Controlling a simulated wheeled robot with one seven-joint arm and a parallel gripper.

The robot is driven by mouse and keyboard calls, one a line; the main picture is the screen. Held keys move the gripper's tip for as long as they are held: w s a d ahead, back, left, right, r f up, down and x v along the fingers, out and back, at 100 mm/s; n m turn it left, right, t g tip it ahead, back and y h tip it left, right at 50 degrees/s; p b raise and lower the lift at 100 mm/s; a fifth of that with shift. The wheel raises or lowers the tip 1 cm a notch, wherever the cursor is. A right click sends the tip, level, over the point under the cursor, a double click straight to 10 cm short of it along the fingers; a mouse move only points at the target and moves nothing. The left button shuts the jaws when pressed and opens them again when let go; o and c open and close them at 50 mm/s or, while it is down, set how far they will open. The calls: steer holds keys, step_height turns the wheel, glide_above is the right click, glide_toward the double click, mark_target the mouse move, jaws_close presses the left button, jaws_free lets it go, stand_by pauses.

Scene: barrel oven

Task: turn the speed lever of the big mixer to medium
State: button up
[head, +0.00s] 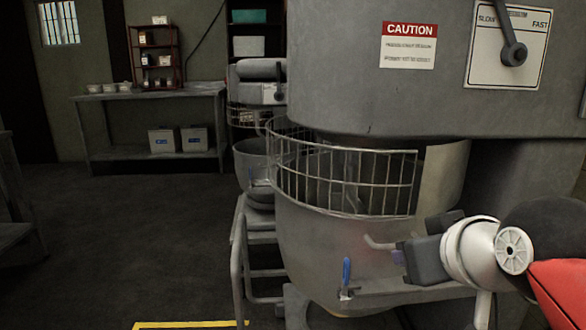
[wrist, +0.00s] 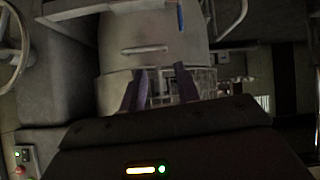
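The big mixer (head: 340,85) fills the right of the head view. Its white speed plate (head: 477,72) reads SLOW, a partly covered middle label, and FAST. The dark speed lever (head: 514,54) has its round hub low on the plate. Its thin arm points up and slightly left, between SLOW and the middle label, and runs to the picture's top edge. My gripper (head: 399,255) is well below and left of the lever, in front of the mixer bowl. In the wrist view, its two purple fingers (wrist: 160,70) are apart and empty. The lever is not visible there.
The steel bowl (head: 330,250) has a wire guard (head: 340,180), a bar handle (head: 380,244) and a blue-gripped lever (head: 346,270). A smaller mixer (head: 258,92) stands behind. A bench (head: 150,95) with containers is at the back left.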

steer(key=s+f+g, duration=0.1)
steer(key=s+f, duration=0.1)
steer(key=f, duration=0.3)
steer(key=s+a+f+m+g, duration=0.1)
steer(key=s+f+g, duration=0.1)
steer(key=f, duration=0.4)
steer(key=s+a+f+m+g, duration=0.1)
steer(key=s+f+g, duration=0.1)
steer(key=f, duration=0.4)
steer(key=shift+s+h+p, duration=0.35)
steer(key=shift+s+h, duration=0.05)
steer(key=shift+s, duration=0.2)
steer(key=shift+c, duration=1.4)
steer(key=shift+s+f, duration=0.1)
steer(key=shift+f, duration=0.1)
steer(key=shift+c, duration=1.3)
steer(key=shift+d+r, duration=0.1)
jaws_close()
steer(key=n+t+h+b, duration=0.3)
steer(key=n+t+h, duration=0.7)
steer(key=h, duration=0.8)
glide_toward(502, 14)
steer(key=a+r+n, duration=0.1)
steer(key=a+r, duration=0.2)
steer(key=a, duration=0.4)
steer(key=p+x, duration=0.3)
steer(key=x, duration=0.6)
steer(key=shift+s+d+r+g+p, duration=0.15)
steer(key=shift+d+r+g+p, duration=0.2)
steer(key=shift+d+g, duration=0.1)
